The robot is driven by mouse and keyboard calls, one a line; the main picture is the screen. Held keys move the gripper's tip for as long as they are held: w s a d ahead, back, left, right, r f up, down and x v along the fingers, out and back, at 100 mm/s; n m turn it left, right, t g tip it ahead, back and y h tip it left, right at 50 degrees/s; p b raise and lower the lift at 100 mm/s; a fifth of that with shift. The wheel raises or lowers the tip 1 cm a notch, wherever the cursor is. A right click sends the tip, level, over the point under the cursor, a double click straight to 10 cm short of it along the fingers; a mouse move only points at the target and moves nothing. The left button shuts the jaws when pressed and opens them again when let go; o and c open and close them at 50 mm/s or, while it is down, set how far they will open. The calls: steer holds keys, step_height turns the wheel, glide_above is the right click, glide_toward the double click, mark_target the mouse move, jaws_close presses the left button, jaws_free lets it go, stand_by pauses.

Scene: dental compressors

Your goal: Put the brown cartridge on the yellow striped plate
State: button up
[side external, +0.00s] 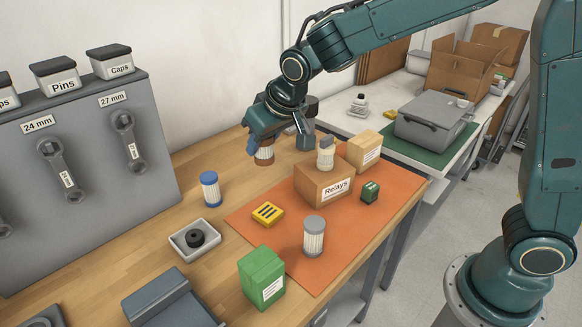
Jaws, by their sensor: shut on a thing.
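The brown-topped cartridge (264,156), with a pale ribbed body, is at the tip of my gripper (262,146) over the back part of the wooden bench. My gripper points down and is shut on its upper part. I cannot tell whether its base touches the bench. The yellow striped plate (267,214) is a small yellow block with dark bars. It lies on the left part of the orange mat, nearer the camera than my gripper, with nothing on it.
A blue-capped cartridge (210,190) stands left of the orange mat (360,227). A green box (261,277) stands at the front.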

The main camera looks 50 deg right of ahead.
steer(key=shift+f, duration=7.2)
steer(key=shift+f, duration=0.1)
steer(key=o, duration=1)
steer(key=shift+v, duration=1.2)
steer(key=v, duration=1)
